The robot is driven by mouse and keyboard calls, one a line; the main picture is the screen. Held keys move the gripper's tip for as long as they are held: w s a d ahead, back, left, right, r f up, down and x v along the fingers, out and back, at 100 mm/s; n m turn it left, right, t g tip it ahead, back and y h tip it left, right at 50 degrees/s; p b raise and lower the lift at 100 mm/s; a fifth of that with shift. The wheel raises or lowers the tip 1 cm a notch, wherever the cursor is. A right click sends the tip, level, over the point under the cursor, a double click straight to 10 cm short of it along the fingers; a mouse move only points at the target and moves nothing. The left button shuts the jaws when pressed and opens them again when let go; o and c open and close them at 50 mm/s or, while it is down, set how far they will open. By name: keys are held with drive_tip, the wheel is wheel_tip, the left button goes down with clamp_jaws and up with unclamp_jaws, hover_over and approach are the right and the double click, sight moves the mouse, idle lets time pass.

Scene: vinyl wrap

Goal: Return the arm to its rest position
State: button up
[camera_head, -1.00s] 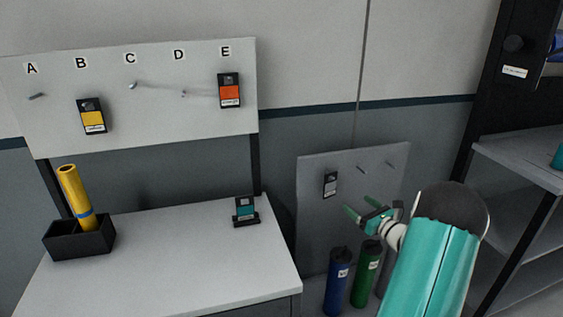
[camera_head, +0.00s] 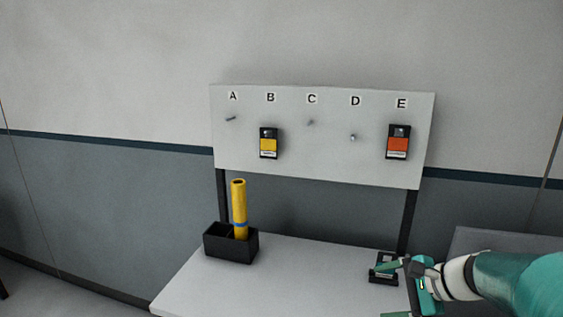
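My gripper (camera_head: 388,291) is at the lower right of the head view, at the end of my teal arm. Its two green fingers point left and are spread apart, with nothing seen between them. The upper finger overlaps a small dark card holder (camera_head: 384,274) on the right end of the white table (camera_head: 300,272) in the picture. I cannot tell whether they touch.
A pegboard (camera_head: 330,160) labelled A to E stands behind the table. A yellow tag (camera_head: 269,143) hangs at B and an orange tag (camera_head: 398,143) at E. A yellow roll (camera_head: 239,207) stands in a black box (camera_head: 230,247). Mid-table is clear.

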drive_tip(key=s+a+r+n+h, duration=0.1)
drive_tip(key=s+a+n+h, duration=0.2)
drive_tip(key=s+n, duration=0.5)
drive_tip(key=s+a+r+n+g+h, duration=0.1)
drive_tip(key=s+a+n+h, duration=0.3)
drive_tip(key=s, duration=0.5)
drive_tip(key=shift+s+a+r+n+h, duration=0.35)
drive_tip(key=shift+a+r+n, duration=0.3)
drive_tip(key=shift+a+n, duration=0.95)
drive_tip(key=shift+d+n, duration=0.3)
